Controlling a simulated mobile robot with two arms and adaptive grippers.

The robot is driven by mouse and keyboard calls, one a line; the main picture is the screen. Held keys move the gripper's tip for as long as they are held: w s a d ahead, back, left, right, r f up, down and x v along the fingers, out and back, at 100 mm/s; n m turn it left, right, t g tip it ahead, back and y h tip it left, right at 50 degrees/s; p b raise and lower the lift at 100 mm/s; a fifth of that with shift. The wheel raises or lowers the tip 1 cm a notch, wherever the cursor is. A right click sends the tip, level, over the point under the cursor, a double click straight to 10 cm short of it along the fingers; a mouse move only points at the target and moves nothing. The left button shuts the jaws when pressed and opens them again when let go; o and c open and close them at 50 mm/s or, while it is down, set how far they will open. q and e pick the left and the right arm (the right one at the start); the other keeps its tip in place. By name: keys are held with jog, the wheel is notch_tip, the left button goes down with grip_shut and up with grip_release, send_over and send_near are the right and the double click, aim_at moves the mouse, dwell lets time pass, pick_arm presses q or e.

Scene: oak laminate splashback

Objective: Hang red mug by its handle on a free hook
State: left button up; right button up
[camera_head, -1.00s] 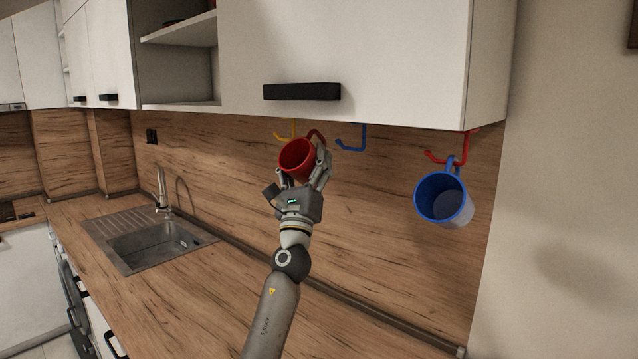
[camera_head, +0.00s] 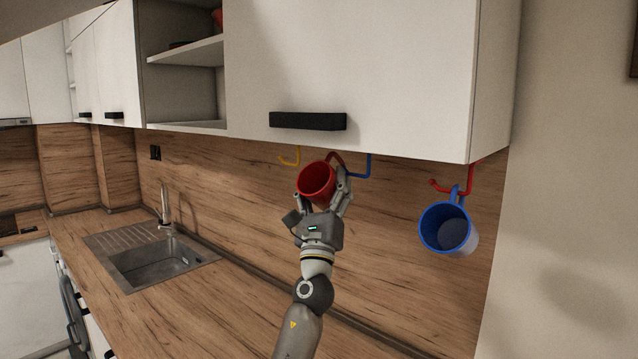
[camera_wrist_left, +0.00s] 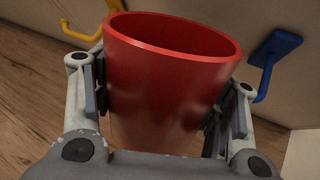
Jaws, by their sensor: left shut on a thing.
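The red mug (camera_head: 316,182) is held in my left gripper (camera_head: 322,200), just below the wall cabinet, with its opening tilted toward the head camera. Its handle shows at its upper right in the head view, close to the blue hook (camera_head: 368,167); I cannot tell whether they touch. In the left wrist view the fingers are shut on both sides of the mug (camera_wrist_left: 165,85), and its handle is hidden. The yellow hook (camera_head: 292,158) hangs empty to the left. The red hook (camera_head: 452,186) at the right carries a blue mug (camera_head: 447,229) by its handle. My right gripper is not in view.
The white cabinet (camera_head: 400,70) with a black handle (camera_head: 307,121) is directly above the hooks. The wooden splashback (camera_head: 400,250) stands behind them. A sink (camera_head: 150,262) with a tap (camera_head: 166,208) is set into the worktop at the left. The space below the held mug is clear.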

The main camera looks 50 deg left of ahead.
pick_arm(q)
jog(key=shift+w+d+r, duration=0.1)
jog(key=shift+w+d, duration=0.1)
jog(key=shift+d, duration=1)
jog(key=shift+d+f, duration=0.3)
jog(key=shift+d, duration=0.55)
jog(key=shift+w+d+f+b, duration=0.35)
jog(key=shift+d+f+b, duration=0.5)
jog(key=shift+b, duration=0.1)
jog(key=o, duration=1.3)
